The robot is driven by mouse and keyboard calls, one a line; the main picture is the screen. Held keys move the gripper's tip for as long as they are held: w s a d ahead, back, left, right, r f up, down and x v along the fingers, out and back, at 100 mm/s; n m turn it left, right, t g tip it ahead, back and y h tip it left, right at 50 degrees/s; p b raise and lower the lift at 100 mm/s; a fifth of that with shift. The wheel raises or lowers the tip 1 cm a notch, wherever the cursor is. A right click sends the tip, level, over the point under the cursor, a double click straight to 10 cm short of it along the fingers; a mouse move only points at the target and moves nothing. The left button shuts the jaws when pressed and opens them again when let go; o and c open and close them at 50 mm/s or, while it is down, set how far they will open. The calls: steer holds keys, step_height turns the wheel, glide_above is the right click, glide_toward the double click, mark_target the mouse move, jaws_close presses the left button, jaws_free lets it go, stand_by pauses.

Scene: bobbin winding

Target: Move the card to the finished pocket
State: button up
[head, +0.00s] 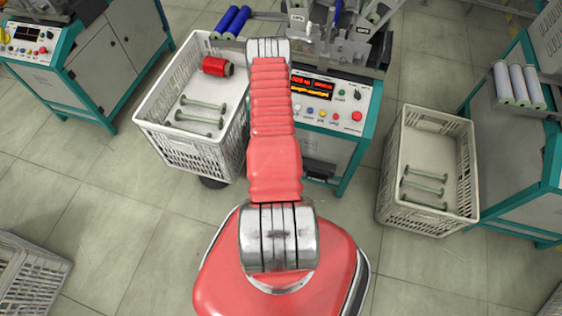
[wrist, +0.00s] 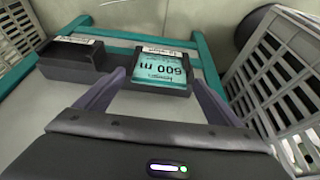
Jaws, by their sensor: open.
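The card (wrist: 162,68) is teal with a pale label area reading "600 m", upside down in the wrist view. It sits in the right of two dark pockets (wrist: 150,88) on the machine's front panel. The left pocket (wrist: 70,60) shows a pale label strip and no card that I can see. The pocket labels are too small to read. My gripper (wrist: 155,80) is open, its fingers apart at the left and right of the card's pocket. I cannot tell whether they touch it. In the head view my arm hides the gripper and card.
A white crate (head: 150,124) with a red bobbin (head: 217,66) and several empty bobbins stands left of the winding machine (head: 345,110). Another crate (head: 460,150) with empty bobbins stands right. In the wrist view, crate walls (wrist: 285,75) rise close on the right.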

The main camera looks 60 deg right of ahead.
steer(key=w+v, duration=0.1)
steer(key=v, duration=1.2)
steer(key=shift+s+r, duration=0.5)
steer(key=shift+d, duration=0.1)
stand_by(0.4)
